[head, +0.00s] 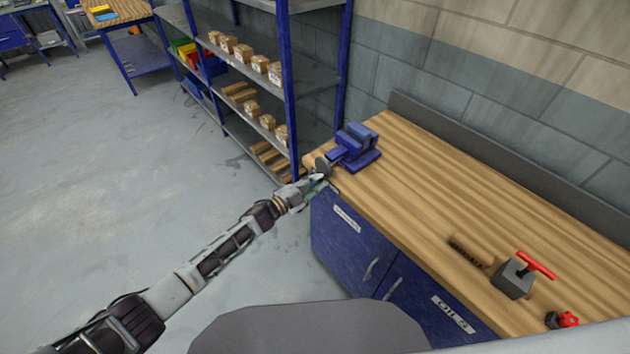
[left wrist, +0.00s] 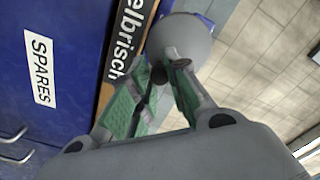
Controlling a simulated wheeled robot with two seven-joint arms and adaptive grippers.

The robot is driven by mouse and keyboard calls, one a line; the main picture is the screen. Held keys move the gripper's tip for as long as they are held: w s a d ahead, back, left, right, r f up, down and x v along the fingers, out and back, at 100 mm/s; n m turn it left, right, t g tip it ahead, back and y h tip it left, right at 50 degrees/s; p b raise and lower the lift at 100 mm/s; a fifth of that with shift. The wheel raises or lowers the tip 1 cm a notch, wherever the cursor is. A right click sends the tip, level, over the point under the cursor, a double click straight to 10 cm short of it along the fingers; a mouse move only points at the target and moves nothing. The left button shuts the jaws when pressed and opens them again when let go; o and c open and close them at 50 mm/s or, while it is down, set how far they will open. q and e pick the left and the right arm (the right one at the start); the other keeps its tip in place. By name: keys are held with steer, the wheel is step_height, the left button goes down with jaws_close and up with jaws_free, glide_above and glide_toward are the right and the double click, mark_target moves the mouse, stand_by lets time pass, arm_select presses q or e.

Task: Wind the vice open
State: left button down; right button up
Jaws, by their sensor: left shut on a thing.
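The blue vice (head: 358,150) is mounted at the far left corner of the wooden bench top (head: 440,190). A round grey end piece (head: 321,163) shows at its front, over the bench edge. My left gripper (head: 320,177) is at this front end. In the left wrist view a grey round piece (left wrist: 182,38) stands just beyond the fingers. The left gripper (left wrist: 166,76) is shut on a thin dark bar at the vice's handle, mostly hidden between the green finger pads. The jaw gap of the vice is too small to tell. My right gripper is not in view.
A blue shelf rack (head: 290,90) stands just behind the bench's left end. The floor at left is clear.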

arm_select(q)
steer(key=shift+s+d, duration=0.1)
steer(key=shift+d, duration=0.05)
steer(key=shift+s+d+r+n+p, duration=0.1)
steer(key=shift+r+n+p, duration=0.1)
steer(key=shift+n+p, duration=0.55)
steer(key=shift+r+n+p, duration=0.2)
steer(key=shift+n+p, duration=0.35)
steer(key=shift+n, duration=0.4)
steer(key=shift+r+n+p, duration=0.2)
steer(key=shift+n+p, duration=0.15)
steer(key=shift+n, duration=0.25)
steer(key=c, duration=1.5)
jaws_free()
steer(key=shift+o, duration=0.3)
